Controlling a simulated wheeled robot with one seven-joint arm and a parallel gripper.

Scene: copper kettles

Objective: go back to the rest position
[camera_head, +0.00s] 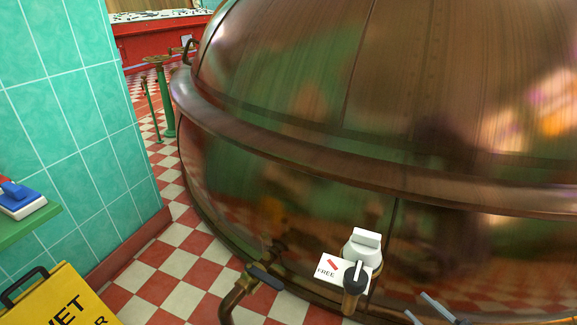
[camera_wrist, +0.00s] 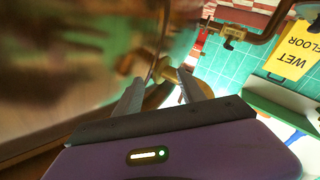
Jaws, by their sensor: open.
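My gripper (camera_head: 416,305) shows only by its finger ends at the bottom edge of the head view, close in front of the copper kettle (camera_head: 290,170). In the wrist view my gripper (camera_wrist: 160,76) has its two fingers apart, with nothing seen held between them. A brass-coloured fitting shows just beyond the fingers, too blurred to make out well. The kettle's curved side fills the left of the wrist view. The rest of my arm is out of the head view.
A white-capped valve (camera_head: 362,248) with a dark handle and a "FREE" card (camera_head: 329,270) stands left of my gripper. A pipe with a black lever (camera_head: 265,277) is further left. A yellow wet-floor sign (camera_head: 62,298), green shelf (camera_head: 30,226) and tiled wall (camera_head: 75,130) bound the left. Checkered floor lies between.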

